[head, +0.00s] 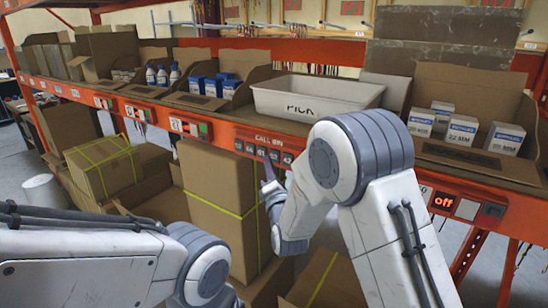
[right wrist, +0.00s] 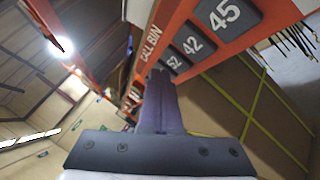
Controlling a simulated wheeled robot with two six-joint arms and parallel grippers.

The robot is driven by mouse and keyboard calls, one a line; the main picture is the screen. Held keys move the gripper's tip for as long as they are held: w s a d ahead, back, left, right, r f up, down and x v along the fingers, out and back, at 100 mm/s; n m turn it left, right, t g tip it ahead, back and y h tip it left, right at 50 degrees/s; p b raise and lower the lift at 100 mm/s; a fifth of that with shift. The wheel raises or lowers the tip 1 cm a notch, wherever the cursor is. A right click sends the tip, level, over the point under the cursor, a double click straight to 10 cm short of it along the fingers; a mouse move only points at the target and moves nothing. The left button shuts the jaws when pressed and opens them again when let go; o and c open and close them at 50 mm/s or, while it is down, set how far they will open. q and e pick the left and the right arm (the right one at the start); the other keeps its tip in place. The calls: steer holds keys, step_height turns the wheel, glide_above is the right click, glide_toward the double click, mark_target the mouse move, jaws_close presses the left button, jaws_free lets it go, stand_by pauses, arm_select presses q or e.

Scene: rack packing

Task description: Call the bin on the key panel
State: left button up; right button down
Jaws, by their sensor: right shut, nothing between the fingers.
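The key panel (head: 263,139) is on the orange front beam of the rack, under the words CALL BIN. It is a row of dark numbered keys. In the right wrist view the keys 45 (right wrist: 222,15), 42 (right wrist: 192,45) and 52 (right wrist: 173,63) can be read; further keys are small or hidden behind the fingers. My right gripper (head: 268,170) is shut and empty, its dark purple fingers pointing at the panel. In the right wrist view its fingertips (right wrist: 157,73) appear close to the keys beyond 52; I cannot tell whether they touch. My left gripper is out of view.
A grey PICK bin (head: 315,100) stands on the shelf above the panel. Open cartons with white boxes (head: 462,130) and blue boxes (head: 202,86) flank it. Large strapped cartons (head: 215,195) stand below the beam. A lit display reading off (head: 444,201) is at the right.

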stand_by(0.4)
steer(key=shift+w+d+b, duration=0.25)
steer(key=shift+w+b, duration=0.05)
steer(key=shift+w, duration=0.05)
steer(key=shift+w+d, duration=0.25)
steer(key=shift+w, duration=0.1)
stand_by(0.6)
stand_by(0.4)
steer(key=shift+s+a+b, duration=0.5)
steer(key=shift+s, duration=0.2)
steer(key=shift+s+a+b, duration=0.25)
steer(key=shift+s+a, duration=0.5)
steer(key=shift+s, duration=0.3)
steer(key=shift+s+a+b, duration=0.25)
steer(key=shift+s+a, duration=0.45)
steer(key=shift+s, duration=0.3)
